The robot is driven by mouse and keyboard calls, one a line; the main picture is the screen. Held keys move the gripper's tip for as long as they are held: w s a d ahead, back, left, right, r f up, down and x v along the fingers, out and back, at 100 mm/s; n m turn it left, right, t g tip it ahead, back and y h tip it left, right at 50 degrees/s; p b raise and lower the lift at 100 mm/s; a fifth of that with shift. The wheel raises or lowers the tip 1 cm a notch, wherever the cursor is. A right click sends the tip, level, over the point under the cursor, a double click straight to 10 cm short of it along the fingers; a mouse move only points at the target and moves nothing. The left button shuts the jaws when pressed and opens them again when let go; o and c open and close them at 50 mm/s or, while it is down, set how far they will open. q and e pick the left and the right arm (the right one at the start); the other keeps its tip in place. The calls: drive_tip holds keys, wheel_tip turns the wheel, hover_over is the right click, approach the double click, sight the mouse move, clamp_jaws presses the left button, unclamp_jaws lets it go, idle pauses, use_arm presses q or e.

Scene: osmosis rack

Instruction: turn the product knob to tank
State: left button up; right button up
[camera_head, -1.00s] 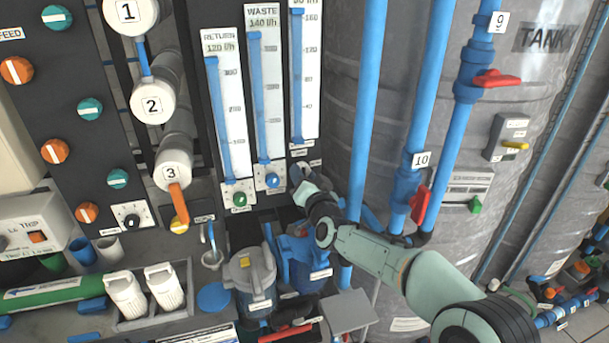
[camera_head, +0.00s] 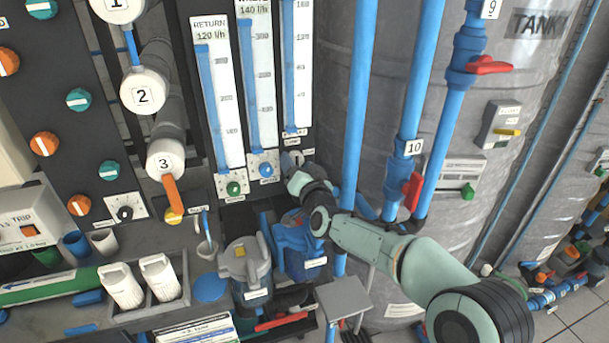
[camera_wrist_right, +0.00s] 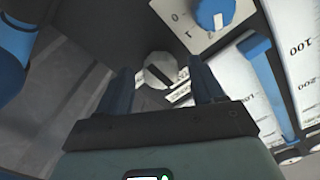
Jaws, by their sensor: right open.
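The product knob, a round pale grey knob with a dark bar across it (camera_wrist_right: 160,72), is in the right wrist view, between the two fingers of my right gripper (camera_wrist_right: 160,80). The fingers stand apart on either side of it. I cannot tell whether they touch it. In the head view the right gripper (camera_head: 294,176) is at the panel below the right-hand flow gauge, and it covers most of the knob (camera_head: 297,158). The knob's label is too small to read. My left gripper is not in view.
A blue knob (camera_head: 266,170) and a green knob (camera_head: 233,188) sit left of the gripper, below the gauges. A blue vertical pipe (camera_head: 358,110) stands close on the right. Filter housings (camera_head: 245,268) are below. A grey tank (camera_head: 470,130) is behind.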

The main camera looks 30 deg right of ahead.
drive_tip(key=v, duration=1.3)
drive_tip(key=shift+d, duration=0.1)
